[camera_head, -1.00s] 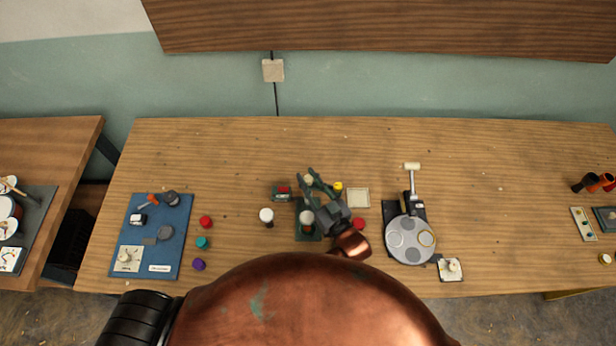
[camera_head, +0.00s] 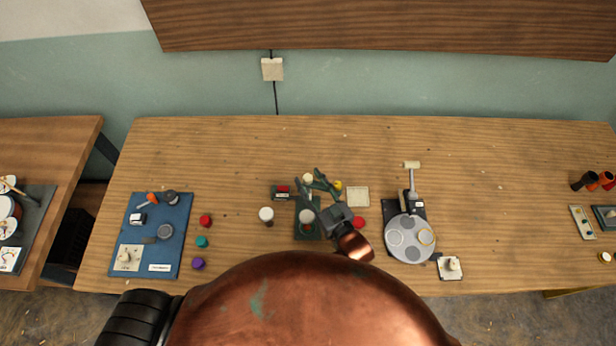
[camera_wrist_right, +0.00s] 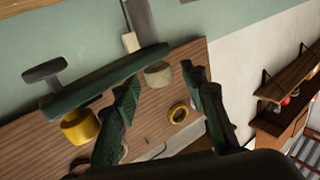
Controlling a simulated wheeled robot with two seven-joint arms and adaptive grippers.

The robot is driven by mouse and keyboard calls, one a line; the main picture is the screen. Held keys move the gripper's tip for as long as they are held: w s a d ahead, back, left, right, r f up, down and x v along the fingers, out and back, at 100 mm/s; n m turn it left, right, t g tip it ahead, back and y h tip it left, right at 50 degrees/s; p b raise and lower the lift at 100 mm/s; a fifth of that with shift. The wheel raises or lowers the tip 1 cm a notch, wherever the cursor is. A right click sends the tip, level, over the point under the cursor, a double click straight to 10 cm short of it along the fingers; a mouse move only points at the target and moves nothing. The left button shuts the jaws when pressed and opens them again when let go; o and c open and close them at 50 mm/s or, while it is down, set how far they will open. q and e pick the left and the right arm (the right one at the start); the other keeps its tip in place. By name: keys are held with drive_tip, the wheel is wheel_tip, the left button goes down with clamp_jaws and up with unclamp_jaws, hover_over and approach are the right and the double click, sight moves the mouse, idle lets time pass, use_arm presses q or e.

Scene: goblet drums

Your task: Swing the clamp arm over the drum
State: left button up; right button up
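A small drum (camera_head: 306,216) with a pale top and reddish body stands on a dark green base (camera_head: 300,232) at mid table. My right gripper (camera_head: 308,180) reaches over and past it, fingers apart. A dark green bar, apparently the clamp arm (camera_head: 326,183), lies beside the fingertips. In the right wrist view the clamp arm (camera_wrist_right: 90,88) slants across beyond the left finger, close to its tip. A pale cylinder (camera_wrist_right: 158,76) shows between the open fingers (camera_wrist_right: 160,80); I cannot tell whether anything touches it. My left gripper is out of view.
Another pale-topped drum (camera_head: 266,214) stands to the left. A blue mat (camera_head: 150,225) with small parts lies farther left. A grey round plate device (camera_head: 410,238) stands at right, near a square cream tray (camera_head: 358,196). The back of the table is clear.

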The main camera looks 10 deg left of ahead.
drive_tip(key=v, duration=1)
drive_tip(key=shift+s+d, duration=0.25)
